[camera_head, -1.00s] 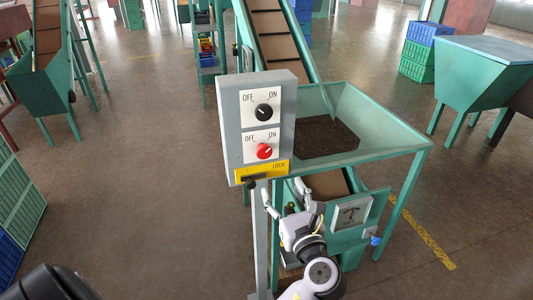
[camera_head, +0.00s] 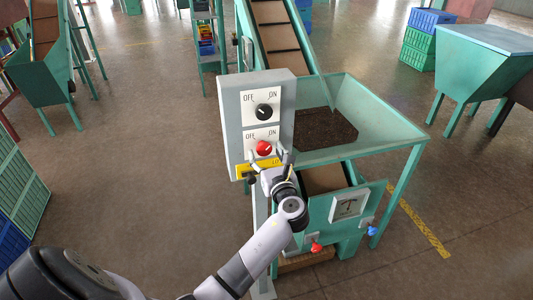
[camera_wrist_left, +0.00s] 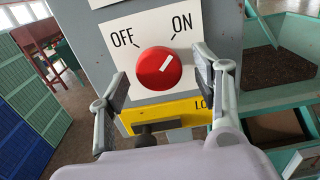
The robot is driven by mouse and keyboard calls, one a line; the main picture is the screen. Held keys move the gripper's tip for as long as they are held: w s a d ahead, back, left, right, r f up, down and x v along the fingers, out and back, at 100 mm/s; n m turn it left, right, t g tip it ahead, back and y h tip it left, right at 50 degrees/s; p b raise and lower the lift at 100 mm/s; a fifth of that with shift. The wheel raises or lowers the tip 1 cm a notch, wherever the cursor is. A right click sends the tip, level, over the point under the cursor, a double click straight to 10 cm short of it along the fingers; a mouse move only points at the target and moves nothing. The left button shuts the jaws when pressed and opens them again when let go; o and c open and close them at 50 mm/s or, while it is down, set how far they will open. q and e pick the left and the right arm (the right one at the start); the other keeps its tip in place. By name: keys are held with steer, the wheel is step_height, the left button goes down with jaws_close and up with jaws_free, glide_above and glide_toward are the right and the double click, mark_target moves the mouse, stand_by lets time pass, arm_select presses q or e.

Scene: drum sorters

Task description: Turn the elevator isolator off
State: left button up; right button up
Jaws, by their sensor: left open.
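The grey control box (camera_head: 232,128) stands on a post in the middle of the head view. Its upper plate has a black knob (camera_head: 264,112) and its lower plate a red knob (camera_head: 263,148), each marked OFF and ON. In the left wrist view the red knob (camera_wrist_left: 158,68) has its white mark pointing up right, toward ON. A yellow lock strip (camera_wrist_left: 170,113) with a dark part sits below it. My left gripper (camera_head: 268,164) is open in front of the lower plate. In the wrist view its fingers (camera_wrist_left: 160,85) stand apart on either side of the red knob, apparently not touching it.
A green hopper (camera_head: 385,128) with dark material stands right behind the box, with a conveyor rising behind. A gauge (camera_head: 348,205), a red knob (camera_head: 316,247) and a blue knob (camera_head: 372,231) are low on the machine. Open floor (camera_head: 140,150) lies left.

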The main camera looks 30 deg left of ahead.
arm_select(q)
steer(key=shift+c, duration=0.4)
steer(key=c, duration=1.1)
steer(key=shift+n, duration=0.3)
steer(key=n+b, duration=0.2)
steer(key=n, duration=0.1)
steer(key=shift+f+b, duration=0.15)
steer(key=shift+b, duration=0.2)
steer(key=n+b, duration=0.3)
steer(key=n, duration=0.2)
steer(key=n+b, duration=0.4)
steer(key=n, duration=0.1)
steer(key=shift+w+d+b, duration=0.1)
steer(key=shift+b, duration=0.2)
steer(key=shift+r+n+b, duration=0.2)
steer(key=shift+n+b, duration=1.35)
steer(key=shift+n, duration=0.65)
